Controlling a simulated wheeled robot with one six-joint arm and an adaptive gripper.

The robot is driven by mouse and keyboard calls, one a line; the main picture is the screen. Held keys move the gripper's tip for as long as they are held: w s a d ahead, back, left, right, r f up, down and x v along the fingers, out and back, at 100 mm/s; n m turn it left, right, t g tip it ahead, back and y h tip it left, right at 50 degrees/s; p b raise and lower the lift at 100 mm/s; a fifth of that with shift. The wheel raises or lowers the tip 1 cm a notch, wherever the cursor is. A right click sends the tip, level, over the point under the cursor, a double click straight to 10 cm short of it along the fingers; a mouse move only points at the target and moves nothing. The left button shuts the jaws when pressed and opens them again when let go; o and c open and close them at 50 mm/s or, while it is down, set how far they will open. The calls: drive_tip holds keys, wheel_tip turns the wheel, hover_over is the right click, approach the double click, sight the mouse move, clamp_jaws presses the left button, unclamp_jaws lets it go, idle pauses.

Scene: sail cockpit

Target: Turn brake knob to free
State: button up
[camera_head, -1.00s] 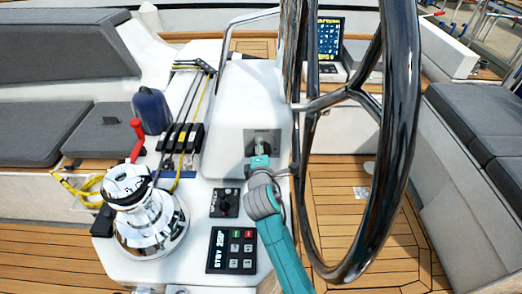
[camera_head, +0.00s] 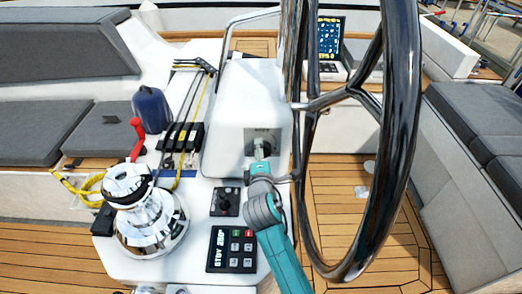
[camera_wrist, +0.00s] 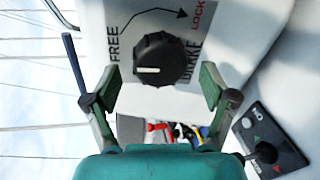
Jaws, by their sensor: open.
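The brake knob (camera_wrist: 158,59) is black and round, with a white mark on its left part in the wrist view. It sits on a grey plate (camera_wrist: 95,14) printed FREE at the left, LOCK at the upper right and BRAKE beside the knob. A curved arrow runs from FREE to LOCK. My gripper (camera_wrist: 161,80) is open, with one green-padded finger on each side of the knob and gaps visible between. In the head view my gripper (camera_head: 260,158) is at the white pedestal's plate (camera_head: 262,136) and hides the knob.
The large steering wheel (camera_head: 400,130) stands just right of my arm. A small dial panel (camera_head: 226,201) and a keypad (camera_head: 231,250) lie left of my arm.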

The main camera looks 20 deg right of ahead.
drive_tip(key=v, duration=0.9)
